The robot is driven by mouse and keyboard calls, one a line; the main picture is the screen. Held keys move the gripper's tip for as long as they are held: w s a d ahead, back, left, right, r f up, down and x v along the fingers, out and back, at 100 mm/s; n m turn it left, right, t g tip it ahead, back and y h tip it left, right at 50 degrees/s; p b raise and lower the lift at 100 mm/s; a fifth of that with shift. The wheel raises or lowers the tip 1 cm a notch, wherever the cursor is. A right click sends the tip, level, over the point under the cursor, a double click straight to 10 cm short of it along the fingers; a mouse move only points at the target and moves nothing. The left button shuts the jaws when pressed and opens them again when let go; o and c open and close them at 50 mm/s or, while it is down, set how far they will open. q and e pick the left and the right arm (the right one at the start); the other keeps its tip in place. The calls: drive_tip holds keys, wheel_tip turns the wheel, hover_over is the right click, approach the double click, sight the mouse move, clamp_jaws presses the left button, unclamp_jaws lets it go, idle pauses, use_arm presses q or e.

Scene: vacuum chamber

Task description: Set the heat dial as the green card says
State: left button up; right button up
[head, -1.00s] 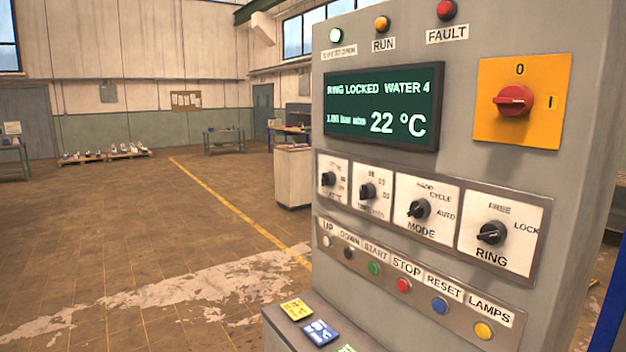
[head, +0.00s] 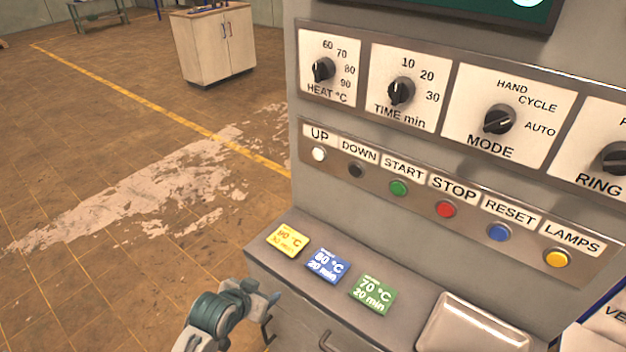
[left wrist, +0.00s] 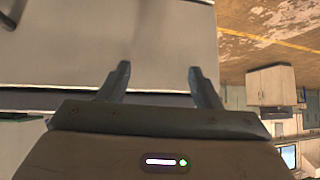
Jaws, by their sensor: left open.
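The heat dial (head: 323,69) is a black knob on a white plate marked 60, 70, 80 and 90, at the left of the dial row in the head view. I cannot read its pointer surely. The green card (head: 373,295) lies on the console ledge and reads 70 °C, 20 min. My left gripper (head: 268,300) is at the ledge's front left corner, below the cards and well away from the dial. In the left wrist view its two fingers (left wrist: 160,80) are apart with nothing between them. My right gripper is not in view.
A blue card (head: 327,266) and a yellow card (head: 288,240) lie left of the green one; a metal tray (head: 474,328) sits right. The time dial (head: 400,90), mode dial (head: 498,120) and a button row (head: 445,209) are close by. Floor left of the console is clear.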

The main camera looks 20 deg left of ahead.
use_arm(q)
wheel_tip(320, 180, up, 12)
drive_tip(key=d+m+t+h, duration=0.1)
drive_tip(key=d+t, duration=0.1)
drive_tip(key=m+t+h, duration=0.4)
drive_tip(key=t+h, duration=0.2)
drive_tip(key=t, duration=0.4)
approach(316, 77)
drive_tip(key=p+x, duration=0.4)
drive_tip(key=x, duration=0.5)
drive_tip(key=shift+w+r+p, duration=0.2)
drive_tip(key=shift+r+p, duration=0.05)
drive_tip(key=shift+p, duration=0.05)
drive_tip(key=shift+d, duration=0.1)
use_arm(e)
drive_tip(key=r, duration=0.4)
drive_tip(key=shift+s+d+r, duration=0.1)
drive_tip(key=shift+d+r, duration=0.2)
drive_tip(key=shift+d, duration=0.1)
use_arm(q)
drive_tip(key=c, duration=1)
drive_tip(key=shift+f, duration=0.1)
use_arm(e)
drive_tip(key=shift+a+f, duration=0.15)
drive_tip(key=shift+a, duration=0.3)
